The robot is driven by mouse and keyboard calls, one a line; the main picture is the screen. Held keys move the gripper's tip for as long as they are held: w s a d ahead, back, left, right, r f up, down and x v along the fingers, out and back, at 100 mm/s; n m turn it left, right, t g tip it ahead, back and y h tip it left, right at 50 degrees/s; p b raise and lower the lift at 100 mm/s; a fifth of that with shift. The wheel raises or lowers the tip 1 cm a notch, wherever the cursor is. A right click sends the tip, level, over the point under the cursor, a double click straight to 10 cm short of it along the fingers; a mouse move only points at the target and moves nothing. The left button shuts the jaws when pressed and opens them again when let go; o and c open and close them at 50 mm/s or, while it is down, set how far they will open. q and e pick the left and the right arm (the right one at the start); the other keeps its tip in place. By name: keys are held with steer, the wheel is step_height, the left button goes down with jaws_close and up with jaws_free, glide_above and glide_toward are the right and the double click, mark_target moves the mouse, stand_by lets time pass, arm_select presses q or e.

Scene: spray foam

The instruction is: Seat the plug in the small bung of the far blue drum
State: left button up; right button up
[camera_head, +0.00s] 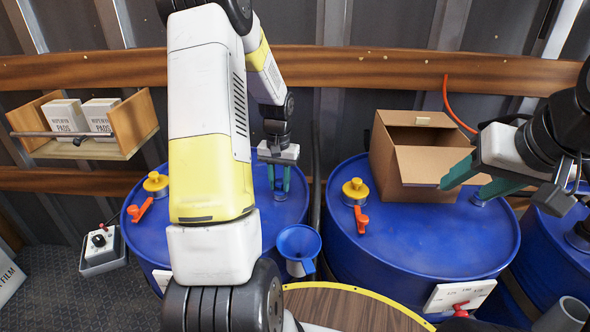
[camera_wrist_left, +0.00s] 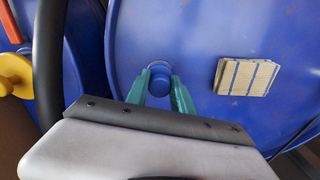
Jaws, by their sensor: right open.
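My left gripper (camera_head: 279,188) points down at the top of the left blue drum (camera_head: 290,210). In the left wrist view its green fingers (camera_wrist_left: 162,82) stand close on either side of a small round blue plug (camera_wrist_left: 160,87) and look shut on it. A pale rim of the small bung (camera_wrist_left: 160,65) shows just past the plug. I cannot tell whether the plug is in the bung or above it. My right gripper (camera_head: 468,182) is open and empty over the right blue drum (camera_head: 400,250), near a small grey bung (camera_head: 478,200).
An open cardboard box (camera_head: 412,160) stands on the right drum beside my right gripper. Yellow caps with orange levers (camera_head: 361,220) sit on both drums. A blue funnel (camera_head: 299,245) is between the drums. A folded pad (camera_wrist_left: 246,77) lies right of the plug.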

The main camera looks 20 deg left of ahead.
arm_select(q)
steer(key=o, duration=0.4)
steer(key=shift+r, duration=0.1)
step_height(320, 180, up, 8)
steer(key=shift+f, duration=0.15)
stand_by(0.5)
steer(key=s+d+r+t, duration=0.1)
steer(key=s+d+r, duration=0.25)
steer(key=r, duration=0.25)
steer(key=s+d+r+t, duration=0.2)
steer(key=s+d+r, duration=0.1)
steer(key=s+r, duration=0.25)
steer(key=s+d+r+m+t+h, duration=0.1)
steer(key=s+d+r, duration=0.4)
steer(key=s, duration=0.8)
steer(key=shift+d+r+t+h, duration=0.15)
steer(key=shift+d+t+h, duration=0.35)
steer(key=shift+t, duration=0.6)
